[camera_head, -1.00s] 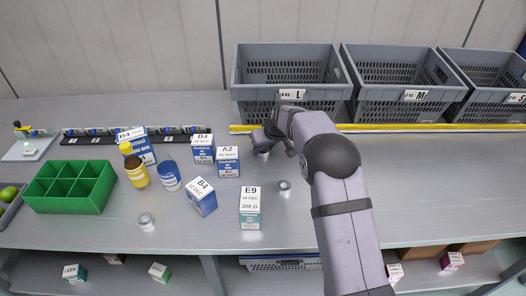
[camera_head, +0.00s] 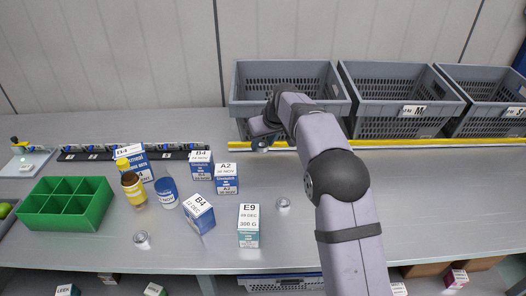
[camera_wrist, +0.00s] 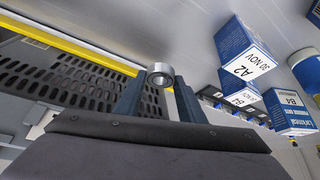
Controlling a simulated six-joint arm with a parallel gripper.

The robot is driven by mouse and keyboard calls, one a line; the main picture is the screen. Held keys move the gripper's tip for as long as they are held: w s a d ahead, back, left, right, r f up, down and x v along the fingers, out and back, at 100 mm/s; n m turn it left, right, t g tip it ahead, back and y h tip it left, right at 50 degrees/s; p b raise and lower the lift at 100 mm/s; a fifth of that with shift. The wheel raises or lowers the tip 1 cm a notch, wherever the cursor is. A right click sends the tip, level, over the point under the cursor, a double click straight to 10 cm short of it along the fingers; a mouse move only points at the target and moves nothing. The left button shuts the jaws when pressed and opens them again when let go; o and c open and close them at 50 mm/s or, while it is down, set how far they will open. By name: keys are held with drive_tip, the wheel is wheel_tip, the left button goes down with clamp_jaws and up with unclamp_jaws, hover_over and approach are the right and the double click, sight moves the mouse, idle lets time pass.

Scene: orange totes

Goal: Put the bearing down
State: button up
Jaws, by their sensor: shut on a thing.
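The bearing (camera_wrist: 160,74) is a small silver metal ring. In the wrist view it sits between the tips of my gripper's two dark fingers. My gripper (camera_wrist: 159,88) is shut on it. In the head view my gripper (camera_head: 261,144) is by the yellow strip in front of the left grey crate, and the bearing there is too small to make out clearly. Two similar silver round pieces stand on the table, one right of the E9 box (camera_head: 283,203) and one at the front left (camera_head: 141,239).
Three grey crates stand at the back, the left one (camera_head: 290,112) behind my gripper. A yellow strip (camera_head: 440,142) runs before them. Boxes A2 (camera_head: 226,178), B4 (camera_head: 199,214) and E9 (camera_head: 249,226), bottles and a green divided tray (camera_head: 68,222) stand left. Table right of my arm is clear.

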drive_tip(key=shift+r, duration=0.3)
drive_tip(key=s+d+r+m+h+p, duration=0.1)
drive_tip(key=d, duration=0.7)
drive_tip(key=s+d+r+m+p, duration=0.1)
drive_tip(key=d+r+m+p, duration=0.1)
drive_tip(key=d, duration=0.7)
drive_tip(key=s+d+r+m+h+p, duration=0.1)
drive_tip(key=d+r+m+p, duration=0.1)
drive_tip(key=d, duration=0.6)
drive_tip(key=shift+s+d+h, duration=0.1)
drive_tip(key=shift+d+h, duration=0.2)
drive_tip(key=shift+d, duration=0.1)
drive_tip(key=s+a+f+n+g+y, duration=0.2)
drive_tip(key=s+a+n+y, duration=0.1)
drive_tip(key=s+n, duration=0.3)
drive_tip(key=s+a+f+n+g+y, duration=0.2)
drive_tip(key=s+n, duration=0.4)
drive_tip(key=n, duration=0.3)
drive_tip(key=shift+s+a+f+y+p, duration=0.2)
drive_tip(key=shift+a+f+y+p, duration=0.25)
drive_tip(key=shift+a, duration=0.65)
